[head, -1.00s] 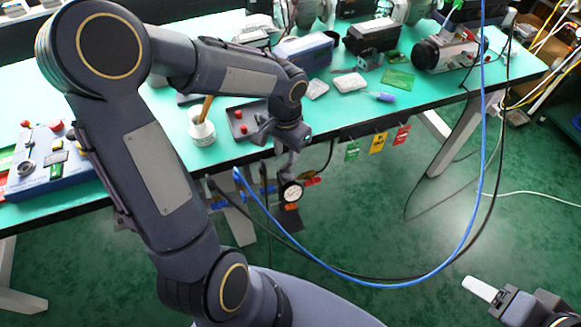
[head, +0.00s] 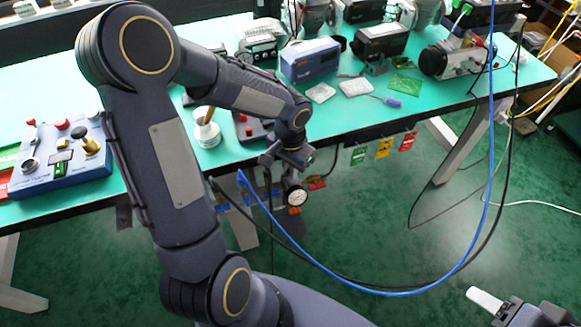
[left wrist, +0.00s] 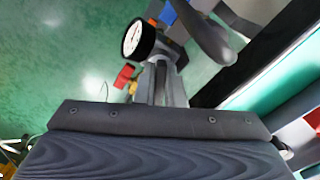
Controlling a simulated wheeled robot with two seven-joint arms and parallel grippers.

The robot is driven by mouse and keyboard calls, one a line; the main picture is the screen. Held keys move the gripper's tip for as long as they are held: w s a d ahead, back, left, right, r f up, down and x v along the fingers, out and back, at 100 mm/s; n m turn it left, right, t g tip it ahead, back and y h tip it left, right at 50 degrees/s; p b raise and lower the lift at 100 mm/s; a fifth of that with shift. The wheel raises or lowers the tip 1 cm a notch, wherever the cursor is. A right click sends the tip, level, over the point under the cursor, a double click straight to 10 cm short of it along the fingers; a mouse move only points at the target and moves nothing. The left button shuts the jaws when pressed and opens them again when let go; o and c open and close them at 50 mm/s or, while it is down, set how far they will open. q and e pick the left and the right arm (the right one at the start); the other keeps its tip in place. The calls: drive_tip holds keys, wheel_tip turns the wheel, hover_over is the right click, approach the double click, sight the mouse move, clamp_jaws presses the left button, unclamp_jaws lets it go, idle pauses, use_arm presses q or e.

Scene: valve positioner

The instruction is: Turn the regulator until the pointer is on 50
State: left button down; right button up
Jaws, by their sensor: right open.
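The regulator's round gauge (head: 296,196) has a white face and a dark rim and hangs at the front edge of the bench. In the left wrist view the gauge (left wrist: 138,38) is at top centre; its pointer reading is too small to make out. Silver metal parts (left wrist: 160,82) stand below the gauge in that view. My left gripper (head: 290,162) is just above the gauge; its fingers are hard to make out, and I cannot tell whether they touch the regulator. My right gripper (head: 497,301) is open and empty at the lower right, far from the bench.
A red handle (head: 317,184) is beside the gauge. Blue and black hoses (head: 400,291) loop before the bench. Green, yellow and red tags (head: 384,148) hang at its edge. A white pot (head: 206,130) and a blue control box (head: 62,165) stand on the bench.

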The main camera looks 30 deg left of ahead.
use_arm(q)
drive_tip(key=shift+r+m+p, duration=0.15)
drive_tip(key=shift+m+p, duration=0.25)
drive_tip(key=shift+m, duration=0.6)
drive_tip(key=m, duration=0.2)
drive_tip(key=shift+a+m+p, duration=0.1)
drive_tip(key=shift+m+p, duration=0.2)
drive_tip(key=c, duration=1.5)
unclamp_jaws()
drive_tip(key=shift+r+p, duration=0.6)
drive_tip(key=shift+r, duration=3.2)
